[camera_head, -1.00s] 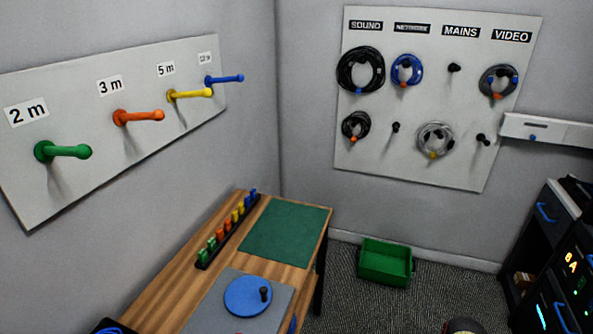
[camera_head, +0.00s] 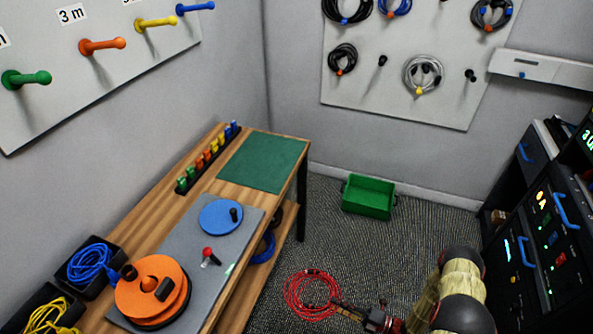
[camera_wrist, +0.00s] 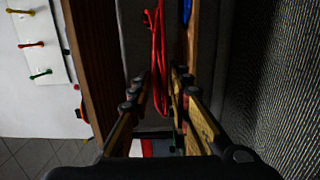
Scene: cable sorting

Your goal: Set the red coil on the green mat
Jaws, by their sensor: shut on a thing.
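The red coil (camera_head: 297,306) hangs as a loose loop in front of the bench, over the dark carpet in the head view. My gripper (camera_head: 340,308) is shut on the coil's right side. In the wrist view the red coil (camera_wrist: 158,55) runs between the fingers of my gripper (camera_wrist: 157,92). The green mat (camera_head: 262,162) lies flat and bare at the far end of the wooden bench. The coil is apart from the mat, nearer to me and lower in the picture.
A grey board on the bench holds a blue disc (camera_head: 220,216), a red-topped lever (camera_head: 208,253) and an orange reel (camera_head: 150,290). A rack of coloured clips (camera_head: 207,158) stands left of the mat. A green crate (camera_head: 368,197) sits on the floor; dark equipment cabinets stand right.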

